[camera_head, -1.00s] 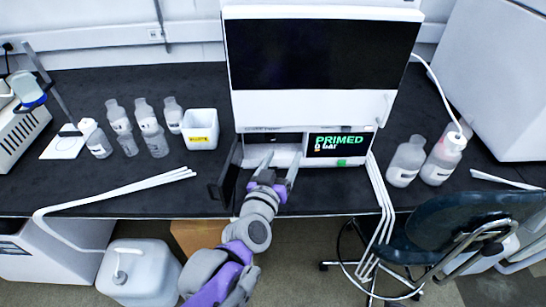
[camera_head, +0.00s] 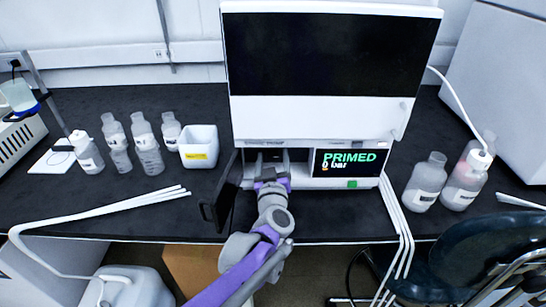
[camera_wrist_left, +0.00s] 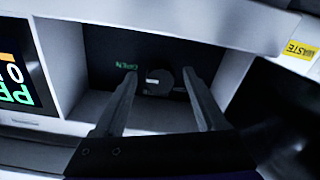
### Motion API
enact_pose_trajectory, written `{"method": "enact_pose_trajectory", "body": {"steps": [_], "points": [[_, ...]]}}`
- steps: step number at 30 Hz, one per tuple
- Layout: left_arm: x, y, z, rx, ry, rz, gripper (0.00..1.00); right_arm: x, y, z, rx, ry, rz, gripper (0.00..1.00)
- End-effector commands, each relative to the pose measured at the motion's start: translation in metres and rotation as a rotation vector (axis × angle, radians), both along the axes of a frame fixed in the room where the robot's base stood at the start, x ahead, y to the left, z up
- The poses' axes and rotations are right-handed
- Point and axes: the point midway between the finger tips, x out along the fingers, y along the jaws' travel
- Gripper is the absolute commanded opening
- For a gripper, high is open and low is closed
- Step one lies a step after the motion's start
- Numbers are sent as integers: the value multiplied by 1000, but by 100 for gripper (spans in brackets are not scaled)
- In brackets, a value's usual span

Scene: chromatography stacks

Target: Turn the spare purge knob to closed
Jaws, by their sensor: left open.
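The purge knob (camera_wrist_left: 158,82) is a small round dark knob with a pale mark, on the dark back panel of a recessed bay in the white instrument (camera_head: 300,143). Green lettering that seems to read OPEN (camera_wrist_left: 124,65) shows upside down beside it. My left gripper (camera_head: 272,160) reaches into the bay. In the left wrist view its two fingers (camera_wrist_left: 160,74) are apart, one on each side of the knob. I cannot tell whether they touch it. In the head view the gripper hides the knob. My right gripper is not in view.
The display (camera_head: 350,162) reads PRIMED, 0 bar. A dark door (camera_head: 222,192) stands open left of the bay. A white bin (camera_head: 200,148) and several bottles stand further left. White tubes (camera_head: 396,215) hang at the right. A chair (camera_head: 480,262) is at front right.

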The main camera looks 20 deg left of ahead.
Motion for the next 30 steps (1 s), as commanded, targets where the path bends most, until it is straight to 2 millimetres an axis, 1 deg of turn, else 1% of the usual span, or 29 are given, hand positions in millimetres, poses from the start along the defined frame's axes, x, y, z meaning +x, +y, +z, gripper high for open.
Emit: {"method": "enact_pose_trajectory", "body": {"steps": [1,4,13,14,15,17,18,20,21,25,26,30], "points": [[6,2,-1,1,1,1,74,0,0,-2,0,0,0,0],[11,4,0,-1,1,0,74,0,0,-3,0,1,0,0],[13,4,0,-1,1,0,74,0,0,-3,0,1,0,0],[13,4,0,-1,1,0,70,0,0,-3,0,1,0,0],[13,4,0,-1,1,0,63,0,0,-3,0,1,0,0],[13,4,0,-1,1,0,52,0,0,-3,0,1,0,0],[13,4,0,-1,1,0,45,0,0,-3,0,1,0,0],[13,4,0,-1,1,0,34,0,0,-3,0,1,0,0],[13,4,0,-1,1,0,27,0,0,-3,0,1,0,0],[13,4,0,-1,1,0,3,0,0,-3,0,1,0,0],[13,4,0,-1,1,0,0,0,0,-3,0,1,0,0],[13,4,0,-2,0,0,0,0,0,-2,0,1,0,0]]}}
